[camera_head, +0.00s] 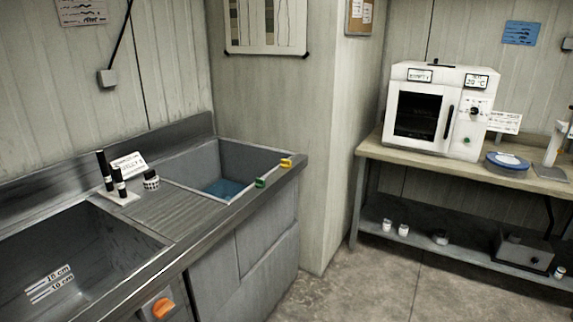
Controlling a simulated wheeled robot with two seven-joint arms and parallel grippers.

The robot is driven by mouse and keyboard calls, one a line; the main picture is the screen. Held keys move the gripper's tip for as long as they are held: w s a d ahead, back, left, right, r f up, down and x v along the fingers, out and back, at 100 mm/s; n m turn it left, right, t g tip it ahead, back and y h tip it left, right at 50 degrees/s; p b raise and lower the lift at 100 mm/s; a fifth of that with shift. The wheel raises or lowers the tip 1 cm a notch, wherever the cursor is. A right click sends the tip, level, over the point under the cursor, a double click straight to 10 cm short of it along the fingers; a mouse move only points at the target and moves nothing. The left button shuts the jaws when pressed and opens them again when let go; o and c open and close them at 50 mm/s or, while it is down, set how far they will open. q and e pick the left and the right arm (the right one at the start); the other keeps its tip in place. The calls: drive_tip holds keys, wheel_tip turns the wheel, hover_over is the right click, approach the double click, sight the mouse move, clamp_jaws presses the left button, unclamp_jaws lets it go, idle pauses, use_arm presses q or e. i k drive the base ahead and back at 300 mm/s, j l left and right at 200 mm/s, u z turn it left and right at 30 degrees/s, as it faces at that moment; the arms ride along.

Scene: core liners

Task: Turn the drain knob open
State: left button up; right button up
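An orange knob (163,308) sits on a pale plate on the front face of the metal sink unit, at the bottom of the view; it looks like the drain knob. Its handle lies roughly sideways with a slight tilt. The left basin (90,245) above it is dark inside, with a scale label (49,283) on its wall. The right basin (245,152) holds some blue liquid (224,189). Neither of my grippers is in view.
Dark cylinders (104,169) on a white base, a sign and a small jar (151,180) stand between the basins. Green (261,183) and yellow (286,163) pieces sit on the front rim. A bench (376,148) with a white oven (436,110) stands right. Floor before it is clear.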

sight(285, 164)
drive_tip(key=i+u, duration=0.15)
drive_tip(key=u, duration=0.2)
drive_tip(key=i+l+u, duration=0.1)
drive_tip(key=u, duration=0.25)
drive_tip(key=i+l+u, duration=0.3)
drive_tip(key=i+l, duration=0.2)
drive_tip(key=l, duration=0.2)
drive_tip(key=i+l+u, duration=0.15)
drive_tip(key=l, duration=0.25)
drive_tip(key=i+l+u, duration=0.15)
drive_tip(key=l, duration=0.3)
drive_tip(key=i+l, duration=0.2)
drive_tip(key=l, duration=0.15)
drive_tip(key=i+l, duration=0.2)
drive_tip(key=l, duration=0.15)
drive_tip(key=i+l, duration=0.2)
drive_tip(key=l, duration=0.15)
drive_tip(key=i+l, duration=0.2)
drive_tip(key=l, duration=0.2)
